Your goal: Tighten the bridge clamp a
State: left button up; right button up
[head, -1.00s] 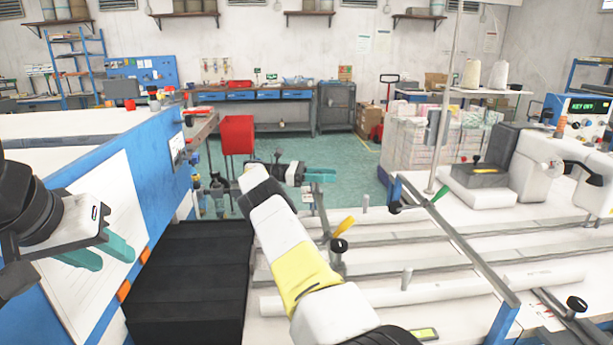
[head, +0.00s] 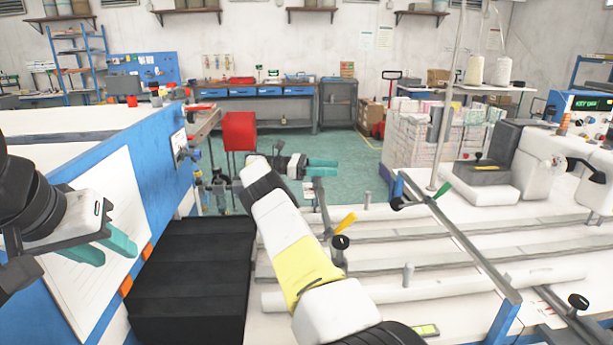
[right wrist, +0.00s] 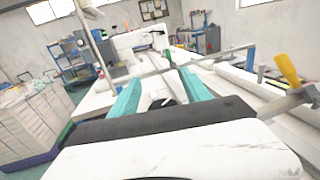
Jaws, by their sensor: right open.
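The bridge is a long bar (head: 462,243) lying across the rails on the white table. A small green lever (head: 442,190) stands near its far end, above a dark knob (head: 396,203). A yellow lever (head: 345,222) with a dark knob below it stands at the rails' left end and also shows in the right wrist view (right wrist: 287,68). I cannot tell which is clamp a. My right gripper (head: 322,167) is open and empty, beyond the table's left end and apart from both levers; its fingers frame the right wrist view (right wrist: 163,90). My left gripper (head: 104,248) is open and empty at the left.
A white sewing machine (head: 545,165) stands at the right. Long rails and a white roll (head: 430,290) cross the table. A blue-sided bench (head: 150,165) is at the left, with a black stepped surface (head: 190,275) between it and the table. A red box (head: 239,131) stands behind.

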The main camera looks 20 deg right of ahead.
jog(key=s+a+r, duration=0.2)
jog(key=s+a, duration=0.1)
jog(key=s, duration=0.4)
jog(key=s+a+r, duration=0.1)
jog(key=s+a, duration=0.3)
jog(key=s, duration=0.3)
jog(key=shift+a+r, duration=0.25)
jog(key=shift+r, duration=0.15)
